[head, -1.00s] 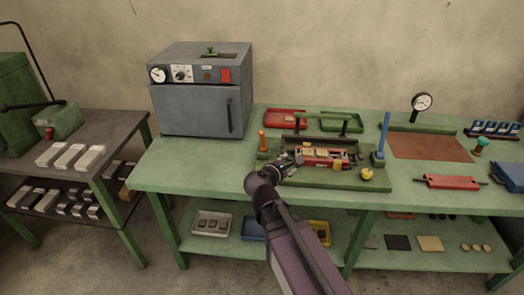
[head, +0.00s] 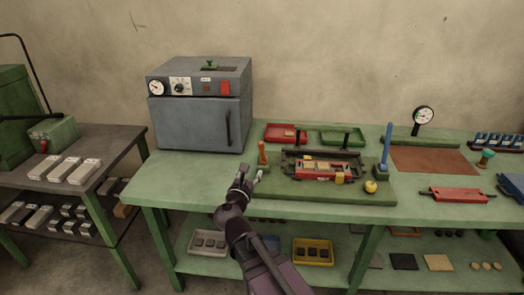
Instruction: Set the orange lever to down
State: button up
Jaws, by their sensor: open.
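The orange lever (head: 262,153) stands upright at the left end of the green fixture (head: 330,192) on the green workbench. My gripper (head: 251,172) is open and empty, just in front of the lever and a little to its left in the picture. I cannot tell whether a finger touches the fixture's edge. A blue lever (head: 386,145) stands upright at the fixture's right end. A red tray-like part (head: 322,173) with yellow pieces sits in the middle of the fixture.
A yellow ball-shaped knob (head: 370,186) is at the fixture's front right. A grey oven (head: 200,105) stands to the left at the back. Red (head: 285,133) and green (head: 343,138) trays lie behind the fixture. The bench top left of my gripper is clear.

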aim_at(261, 151)
jog(key=w+d, duration=0.1)
jog(key=w, duration=0.8)
jog(key=w+d, duration=0.1)
jog(key=w, duration=0.3)
jog(key=shift+w+d, duration=0.15)
jog(key=shift+d, duration=0.2)
grip_shut()
